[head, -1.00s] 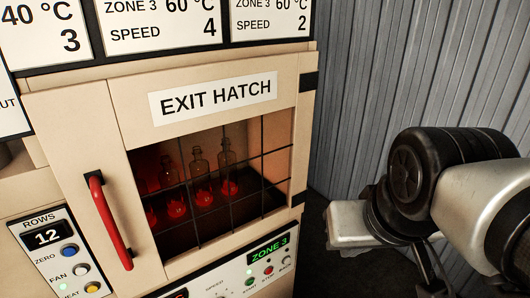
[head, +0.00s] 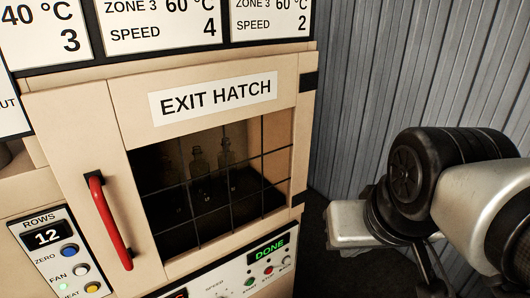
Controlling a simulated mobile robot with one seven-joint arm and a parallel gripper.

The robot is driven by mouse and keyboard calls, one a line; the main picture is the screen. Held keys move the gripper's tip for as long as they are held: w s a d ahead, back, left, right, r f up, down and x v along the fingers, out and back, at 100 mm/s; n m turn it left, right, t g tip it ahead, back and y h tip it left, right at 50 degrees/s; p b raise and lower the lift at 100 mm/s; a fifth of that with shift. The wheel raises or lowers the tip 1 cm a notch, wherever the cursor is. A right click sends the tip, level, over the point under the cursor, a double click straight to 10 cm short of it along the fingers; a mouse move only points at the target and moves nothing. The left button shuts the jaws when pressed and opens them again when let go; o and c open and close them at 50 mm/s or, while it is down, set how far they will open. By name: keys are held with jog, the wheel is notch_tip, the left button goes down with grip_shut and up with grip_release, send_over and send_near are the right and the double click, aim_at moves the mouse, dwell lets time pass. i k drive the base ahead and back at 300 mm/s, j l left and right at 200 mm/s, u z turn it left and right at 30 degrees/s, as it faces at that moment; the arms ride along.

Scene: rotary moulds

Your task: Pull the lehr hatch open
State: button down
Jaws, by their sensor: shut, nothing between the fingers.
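The lehr hatch (head: 120,150), a cream door labelled EXIT HATCH, is shut in the front of the cream machine. Its red bar handle (head: 108,222) with black ends runs down the left side of the door. Black hinges (head: 308,82) sit on the right edge. Behind the barred, dark window stand several bottles (head: 198,162), dim and without glow. My arm is at the right, apart from the hatch and handle. The fingers of my gripper do not show.
The panel below the hatch has a green display (head: 268,250) reading DONE. A ROWS panel (head: 55,255) showing 12 is at the lower left. Temperature boards (head: 160,22) are above. A grey corrugated wall (head: 365,90) stands behind at the right.

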aim_at(85, 131)
jog(key=i+j+u, duration=0.15)
jog(key=u, duration=0.2)
jog(key=i+j+u, duration=0.15)
jog(key=u, duration=0.2)
